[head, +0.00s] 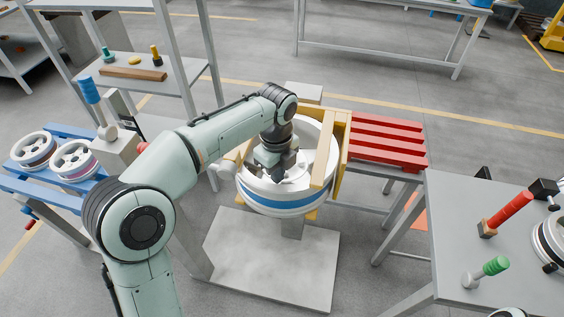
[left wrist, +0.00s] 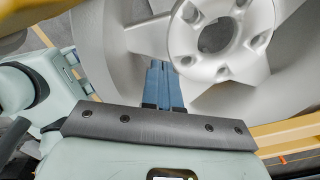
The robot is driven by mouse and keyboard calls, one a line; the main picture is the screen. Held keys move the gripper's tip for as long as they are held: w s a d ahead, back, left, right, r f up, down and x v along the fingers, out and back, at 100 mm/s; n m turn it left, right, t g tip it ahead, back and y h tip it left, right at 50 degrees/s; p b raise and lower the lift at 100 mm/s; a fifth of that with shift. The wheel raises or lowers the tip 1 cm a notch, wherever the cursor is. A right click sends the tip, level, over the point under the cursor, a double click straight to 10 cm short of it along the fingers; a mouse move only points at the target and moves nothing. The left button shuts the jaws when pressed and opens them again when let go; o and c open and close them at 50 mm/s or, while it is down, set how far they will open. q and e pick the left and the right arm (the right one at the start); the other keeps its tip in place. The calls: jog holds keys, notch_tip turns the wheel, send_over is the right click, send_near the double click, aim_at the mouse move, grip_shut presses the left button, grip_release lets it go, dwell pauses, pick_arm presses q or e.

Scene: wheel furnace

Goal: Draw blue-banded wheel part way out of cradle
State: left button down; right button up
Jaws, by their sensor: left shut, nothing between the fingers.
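The blue-banded wheel (head: 285,205) is large and pale grey, with a blue band round its outer rim. It sits in the yellow cradle (head: 343,130), whose bars run along both sides of it. My left gripper (head: 281,172) reaches down over the wheel's open face in the head view. In the left wrist view its blue-grey fingers (left wrist: 163,85) are shut together with nothing between them. They are in front of the wheel's spokes and bolt-holed hub (left wrist: 215,40). Whether the fingertips touch the wheel I cannot tell. My right gripper is not in view.
A red slatted rack (head: 385,142) adjoins the cradle on the right. A blue rack (head: 60,132) with two smaller wheels stands at left. A grey table (head: 450,230) at right holds red- and green-handled tools. A pale plate (head: 270,260) lies below the cradle.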

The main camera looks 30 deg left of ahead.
aim_at(270, 194)
pick_arm(q)
jog(key=shift+s, duration=0.1)
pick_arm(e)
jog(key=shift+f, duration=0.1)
pick_arm(q)
jog(key=shift+s+d+b, duration=0.3)
jog(key=shift+s+b, duration=0.35)
jog(key=shift+s, duration=0.55)
jog(key=shift+s+d+b, duration=0.3)
jog(key=shift+s+b, duration=0.4)
jog(key=shift+s, duration=0.5)
jog(key=shift+s+d+b, duration=0.3)
jog(key=shift+s+b, duration=0.35)
jog(key=shift+s, duration=0.55)
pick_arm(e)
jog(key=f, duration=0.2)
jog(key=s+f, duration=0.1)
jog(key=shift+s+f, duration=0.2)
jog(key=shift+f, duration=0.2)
pick_arm(q)
jog(key=shift+w, duration=0.1)
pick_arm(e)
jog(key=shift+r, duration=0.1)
pick_arm(q)
jog(key=shift+w+a+p, duration=0.2)
jog(key=shift+w+p, duration=0.35)
jog(key=shift+p, duration=0.1)
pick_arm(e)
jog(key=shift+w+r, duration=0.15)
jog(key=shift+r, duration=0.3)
